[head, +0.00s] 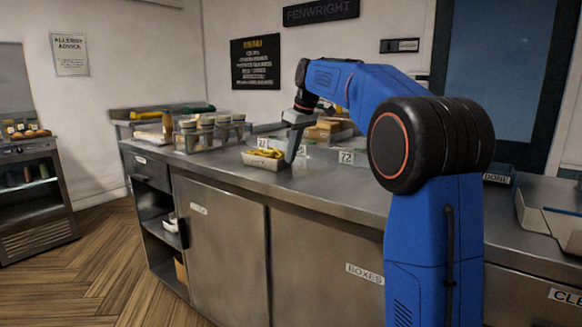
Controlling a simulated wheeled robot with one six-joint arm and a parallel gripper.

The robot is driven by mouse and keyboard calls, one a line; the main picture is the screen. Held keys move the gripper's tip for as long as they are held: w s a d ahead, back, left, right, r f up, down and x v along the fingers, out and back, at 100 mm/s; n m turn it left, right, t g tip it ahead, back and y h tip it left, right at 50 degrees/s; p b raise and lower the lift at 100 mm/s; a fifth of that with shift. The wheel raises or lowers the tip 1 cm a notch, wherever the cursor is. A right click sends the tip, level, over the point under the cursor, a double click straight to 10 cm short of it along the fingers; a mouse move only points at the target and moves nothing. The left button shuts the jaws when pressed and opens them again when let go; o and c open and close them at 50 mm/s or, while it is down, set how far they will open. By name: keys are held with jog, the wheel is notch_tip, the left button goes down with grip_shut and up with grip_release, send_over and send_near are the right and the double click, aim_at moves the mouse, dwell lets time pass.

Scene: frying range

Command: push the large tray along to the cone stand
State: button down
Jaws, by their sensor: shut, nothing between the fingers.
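A pale tray (262,162) holding yellow chips sits on the steel counter near its front edge, left of my gripper. A stand (212,138) with several pale cups, which looks like the cone stand, is on the counter farther left. My gripper (286,163) points down at the tray's right end, its fingers shut and empty. It is close beside the tray; I cannot tell whether they touch. The gap between tray and stand is short and looks clear.
The steel counter (325,183) runs left to right, with its front edge close to the tray. Wooden-looking boxes (325,131) and small number cards (346,157) stand behind and right of my gripper. A green item (198,108) lies at the back left.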

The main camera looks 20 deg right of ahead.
jog(key=shift+w+a, duration=0.55)
jog(key=shift+w, duration=0.3)
jog(key=shift+w+a, duration=0.65)
jog(key=shift+w, duration=0.3)
jog(key=shift+w+a, duration=0.6)
jog(key=shift+w, duration=0.4)
jog(key=shift+w+a, duration=0.65)
jog(key=shift+w, duration=0.3)
jog(key=shift+w+a, duration=0.65)
jog(key=shift+w, duration=0.3)
jog(key=shift+w+a, duration=0.65)
jog(key=shift+w, duration=0.35)
jog(key=shift+w+a, duration=0.65)
jog(key=shift+w, duration=0.3)
jog(key=shift+w, duration=0.1)
jog(key=shift+w+a, duration=0.5)
jog(key=shift+w, duration=0.25)
jog(key=shift+w+a, duration=0.55)
jog(key=shift+w, duration=0.25)
jog(key=shift+w+a, duration=0.5)
jog(key=shift+w, duration=0.25)
jog(key=shift+s+d, duration=0.6)
jog(key=shift+s, duration=0.3)
jog(key=shift+s+d, duration=0.6)
jog(key=shift+s, duration=0.35)
jog(key=shift+s+d, duration=0.6)
jog(key=shift+s, duration=0.3)
